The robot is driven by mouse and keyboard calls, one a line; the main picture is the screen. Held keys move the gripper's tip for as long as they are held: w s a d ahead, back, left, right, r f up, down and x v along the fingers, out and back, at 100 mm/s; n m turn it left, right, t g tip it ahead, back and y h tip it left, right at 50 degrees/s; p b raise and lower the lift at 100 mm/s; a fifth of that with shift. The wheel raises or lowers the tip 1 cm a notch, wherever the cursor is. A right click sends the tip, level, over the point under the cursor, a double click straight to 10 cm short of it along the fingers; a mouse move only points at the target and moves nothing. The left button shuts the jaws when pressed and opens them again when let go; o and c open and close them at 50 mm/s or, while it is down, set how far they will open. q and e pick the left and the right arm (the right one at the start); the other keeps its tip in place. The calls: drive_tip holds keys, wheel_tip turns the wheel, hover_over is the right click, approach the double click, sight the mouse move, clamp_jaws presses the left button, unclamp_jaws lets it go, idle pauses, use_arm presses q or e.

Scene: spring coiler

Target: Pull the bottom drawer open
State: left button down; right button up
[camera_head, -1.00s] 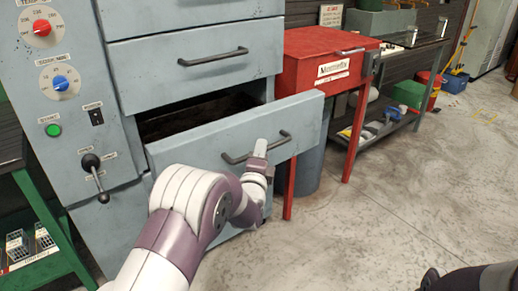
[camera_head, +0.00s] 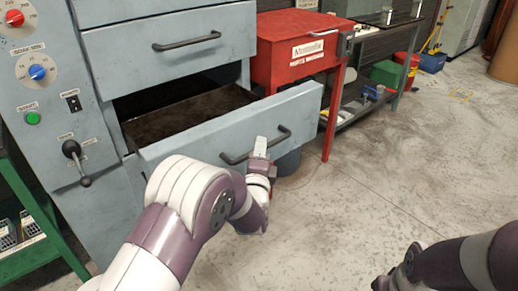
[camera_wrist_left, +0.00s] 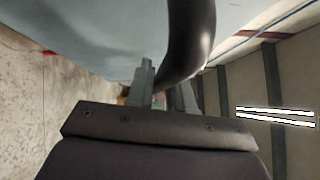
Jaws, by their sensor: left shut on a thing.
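The bottom drawer (camera_head: 205,135) of the blue-grey cabinet stands open, and its dark inside (camera_head: 185,112) shows behind the front panel. Its dark bar handle (camera_head: 236,159) runs across the panel. My left gripper (camera_head: 260,150) is at the right part of this handle. In the left wrist view, the left gripper's fingers (camera_wrist_left: 160,85) are closed around the dark curved handle (camera_wrist_left: 190,40). My right arm (camera_head: 450,265) comes in at the lower right, and its gripper is not clearly seen.
A closed drawer (camera_head: 180,45) sits above the open one. A control panel with knobs and a lever (camera_head: 75,155) is at the left. A red cabinet on legs (camera_head: 300,50) stands to the right of the drawer. The concrete floor (camera_head: 390,170) in front is clear.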

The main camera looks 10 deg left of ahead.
use_arm(q)
drive_tip(key=c, duration=1.1)
unclamp_jaws()
drive_tip(key=s+d+f+p, duration=0.1)
drive_tip(key=s+p, duration=0.1)
drive_tip(key=s, duration=1)
drive_tip(key=shift+s+d+f+p, duration=0.2)
drive_tip(key=shift+s+f+p, duration=0.1)
drive_tip(key=shift+f, duration=0.1)
